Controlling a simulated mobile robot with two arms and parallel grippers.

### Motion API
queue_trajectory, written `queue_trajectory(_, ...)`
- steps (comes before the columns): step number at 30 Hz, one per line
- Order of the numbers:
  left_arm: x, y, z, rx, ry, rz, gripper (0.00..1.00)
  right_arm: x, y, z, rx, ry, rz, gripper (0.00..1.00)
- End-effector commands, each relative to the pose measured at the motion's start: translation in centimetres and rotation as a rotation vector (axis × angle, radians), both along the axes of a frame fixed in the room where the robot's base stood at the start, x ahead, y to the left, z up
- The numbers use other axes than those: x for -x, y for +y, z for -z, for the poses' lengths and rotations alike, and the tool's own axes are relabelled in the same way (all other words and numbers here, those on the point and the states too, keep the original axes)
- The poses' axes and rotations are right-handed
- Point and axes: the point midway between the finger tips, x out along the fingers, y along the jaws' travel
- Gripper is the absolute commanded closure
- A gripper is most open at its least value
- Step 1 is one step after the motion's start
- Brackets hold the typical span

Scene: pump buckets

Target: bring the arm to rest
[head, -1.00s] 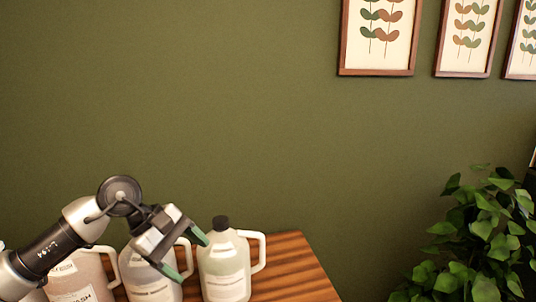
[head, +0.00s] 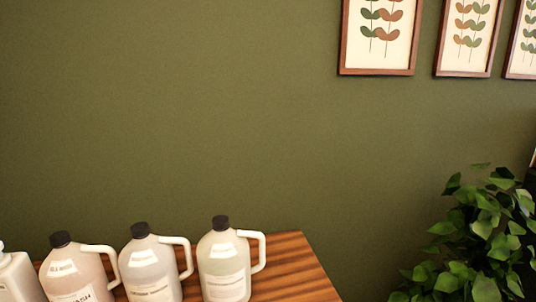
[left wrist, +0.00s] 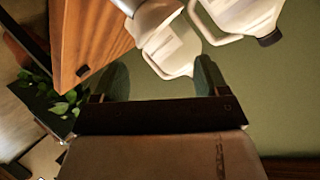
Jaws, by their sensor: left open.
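My left gripper (left wrist: 161,74) shows only in the left wrist view. Its two dark green fingers are apart, with nothing held between them. Jugs with dark caps and white handles stand in a row on the wooden table in the head view: a pinkish jug (head: 76,276), a greyish jug (head: 152,268) and a cream jug (head: 223,267). In the left wrist view a pale jug (left wrist: 172,50) appears beyond the fingertips, and another (left wrist: 240,14) is to its right. My right gripper is in neither view.
A white bottle (head: 15,277) is cut off at the left edge. The wooden table (head: 294,267) has bare room right of the cream jug. A leafy plant (head: 470,245) stands at the right. Framed pictures (head: 378,35) hang on the green wall (head: 200,120).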

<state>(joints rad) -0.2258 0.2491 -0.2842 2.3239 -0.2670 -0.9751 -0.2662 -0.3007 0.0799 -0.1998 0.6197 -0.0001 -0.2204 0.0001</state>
Motion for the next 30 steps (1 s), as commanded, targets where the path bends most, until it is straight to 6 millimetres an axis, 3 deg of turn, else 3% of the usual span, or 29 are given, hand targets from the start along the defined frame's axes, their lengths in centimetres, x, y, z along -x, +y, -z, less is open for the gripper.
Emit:
queue_trajectory(1, 2.2, 0.5, 2.0, 0.070, 0.117, -0.057, 0.26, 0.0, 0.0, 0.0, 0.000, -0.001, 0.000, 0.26)
queue_trajectory(3, 4.8, 1.1, 4.1, 0.147, 0.259, -0.126, 0.26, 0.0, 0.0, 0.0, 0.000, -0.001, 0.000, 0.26)
queue_trajectory(6, 8.4, 1.6, 6.3, 0.231, 0.427, -0.212, 0.26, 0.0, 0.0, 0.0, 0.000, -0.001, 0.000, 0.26)
queue_trajectory(15, 18.0, 2.1, 9.5, 0.391, 0.827, -0.426, 0.26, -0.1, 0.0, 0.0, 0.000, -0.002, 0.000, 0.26)
queue_trajectory(23, 16.1, 1.8, 16.4, 0.377, 0.847, -0.424, 0.26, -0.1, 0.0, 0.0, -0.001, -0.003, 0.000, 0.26)
queue_trajectory(26, 15.7, 1.7, 19.6, 0.372, 0.859, -0.425, 0.26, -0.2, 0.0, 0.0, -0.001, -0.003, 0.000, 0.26)
queue_trajectory(30, 15.9, 1.7, 25.2, 0.364, 0.882, -0.426, 0.26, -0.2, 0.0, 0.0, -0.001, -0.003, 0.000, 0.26)
